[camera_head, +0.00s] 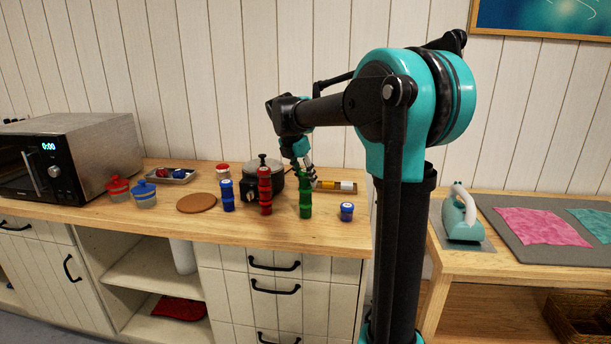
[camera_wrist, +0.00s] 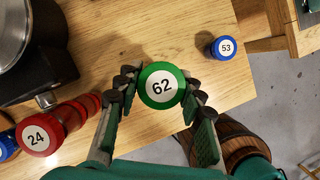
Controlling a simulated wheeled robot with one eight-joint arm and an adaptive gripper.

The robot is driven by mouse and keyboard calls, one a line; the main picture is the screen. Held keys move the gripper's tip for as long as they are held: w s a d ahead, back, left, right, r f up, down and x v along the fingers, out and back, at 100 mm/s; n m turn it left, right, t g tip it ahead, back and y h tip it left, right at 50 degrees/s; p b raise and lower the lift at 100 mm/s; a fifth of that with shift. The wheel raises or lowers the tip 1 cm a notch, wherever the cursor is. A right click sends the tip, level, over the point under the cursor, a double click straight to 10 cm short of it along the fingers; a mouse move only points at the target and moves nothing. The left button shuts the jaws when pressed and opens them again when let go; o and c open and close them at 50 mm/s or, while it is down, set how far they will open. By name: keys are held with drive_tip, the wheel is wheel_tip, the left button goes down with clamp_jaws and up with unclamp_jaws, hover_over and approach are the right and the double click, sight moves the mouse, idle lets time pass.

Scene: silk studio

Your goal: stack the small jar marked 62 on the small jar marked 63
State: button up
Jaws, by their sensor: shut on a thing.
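The small green jar marked 62 (camera_wrist: 161,86) is between the fingers of my gripper (camera_wrist: 158,92), which is shut on it. In the head view, my gripper (camera_head: 302,172) is at the top of a green column (camera_head: 305,203) near the counter's front. The green column looks like stacked jars, upright. I cannot tell whether jar 62 touches what is under it. No mark 63 can be read; any jar directly beneath 62 is hidden in the wrist view.
A red stack topped by jar 24 (camera_wrist: 38,138) stands left of the green column, with a blue stack (camera_head: 228,195) beyond. Blue jar 53 (camera_head: 346,211) stands alone to the right. A cooker (camera_head: 262,178) is behind. The counter's front edge is close.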

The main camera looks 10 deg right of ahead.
drive_tip(key=shift+f, duration=0.15)
drive_tip(key=o, duration=1.3)
drive_tip(key=shift+c, duration=0.2)
